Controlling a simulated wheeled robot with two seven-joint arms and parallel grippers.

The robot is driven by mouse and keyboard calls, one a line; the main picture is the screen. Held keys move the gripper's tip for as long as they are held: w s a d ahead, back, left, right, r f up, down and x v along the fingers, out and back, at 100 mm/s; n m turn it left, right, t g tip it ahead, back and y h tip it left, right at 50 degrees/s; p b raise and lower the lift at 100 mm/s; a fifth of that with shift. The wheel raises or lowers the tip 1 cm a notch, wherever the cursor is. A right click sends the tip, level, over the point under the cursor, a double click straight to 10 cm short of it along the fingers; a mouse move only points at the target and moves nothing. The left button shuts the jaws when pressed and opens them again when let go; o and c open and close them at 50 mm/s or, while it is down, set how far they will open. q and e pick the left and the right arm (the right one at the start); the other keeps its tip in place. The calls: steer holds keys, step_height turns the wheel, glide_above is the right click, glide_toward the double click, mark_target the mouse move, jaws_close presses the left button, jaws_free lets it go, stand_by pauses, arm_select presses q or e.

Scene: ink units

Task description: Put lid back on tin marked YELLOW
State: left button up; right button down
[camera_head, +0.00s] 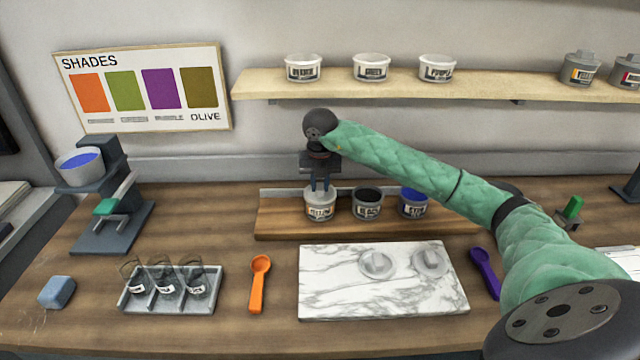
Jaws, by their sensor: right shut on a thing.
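The tin marked YELLOW (320,211) stands upright at the left of a row of three tins on a wooden stand. My right gripper (320,187) points straight down over it, shut on a pale grey lid (320,194). The lid is at the tin's mouth; I cannot tell whether it is fully seated. Two more grey lids, a left one (377,265) and a right one (430,263), lie on the marble slab (335,290). My left gripper is not in view.
An open black-ink tin (367,208) and an open blue-ink tin (413,207) stand close to the right on the wooden stand (275,222). An orange spoon (258,285), a purple spoon (485,270) and a jar tray (170,303) lie in front. A shelf (480,88) with tins runs above.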

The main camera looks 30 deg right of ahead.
steer(key=shift+f+b, duration=0.1)
steer(key=shift+b, duration=0.2)
stand_by(0.6)
steer(key=c, duration=0.7)
jaws_free()
steer(key=shift+r, duration=0.2)
steer(key=shift+r+p, duration=1.05)
steer(key=shift+r, duration=2.3)
jaws_close()
